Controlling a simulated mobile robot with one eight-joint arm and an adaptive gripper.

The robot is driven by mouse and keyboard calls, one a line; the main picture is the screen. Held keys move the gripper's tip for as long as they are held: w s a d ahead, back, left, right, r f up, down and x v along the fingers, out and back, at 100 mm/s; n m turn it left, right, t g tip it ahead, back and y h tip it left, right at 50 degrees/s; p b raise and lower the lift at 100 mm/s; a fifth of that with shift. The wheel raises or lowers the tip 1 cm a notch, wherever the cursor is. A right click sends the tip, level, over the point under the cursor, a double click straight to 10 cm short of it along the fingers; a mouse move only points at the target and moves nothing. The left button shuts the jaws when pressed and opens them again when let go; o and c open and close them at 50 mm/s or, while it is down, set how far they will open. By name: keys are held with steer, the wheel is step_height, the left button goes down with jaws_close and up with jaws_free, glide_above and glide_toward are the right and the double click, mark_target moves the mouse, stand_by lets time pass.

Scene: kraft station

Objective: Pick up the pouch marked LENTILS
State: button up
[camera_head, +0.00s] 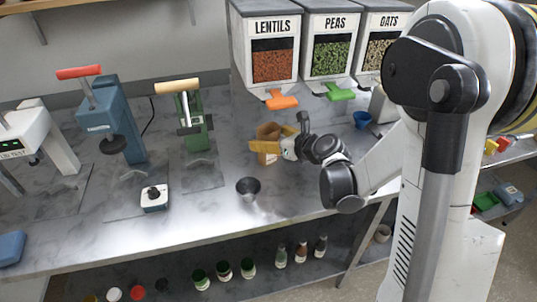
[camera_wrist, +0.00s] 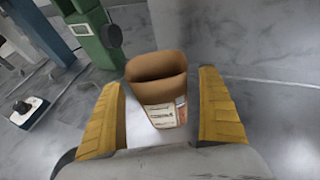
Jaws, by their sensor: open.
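A brown kraft pouch (camera_wrist: 157,88) with an open top and a white label stands on the grey marbled counter. The label's print is too small to read. In the head view the pouch (camera_head: 268,131) is partly covered by my gripper. My gripper (camera_wrist: 162,112) is open, with one yellow finger on each side of the pouch. In the head view my gripper (camera_head: 264,147) is at the pouch, low over the counter. Gaps show between the fingers and the pouch in the wrist view.
Dispensers marked LENTILS (camera_head: 274,66), PEAS (camera_head: 331,60) and OATS (camera_head: 381,52) hang behind the pouch. A green press (camera_head: 190,115) and blue press (camera_head: 115,115) stand left. A metal cup (camera_head: 248,189) is near the front edge; a blue cup (camera_head: 362,119) is right.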

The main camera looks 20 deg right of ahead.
steer(key=shift+w+a+f, duration=0.1)
steer(key=shift+w+f, duration=0.05)
steer(key=shift+w, duration=0.15)
steer(key=c, duration=1.5)
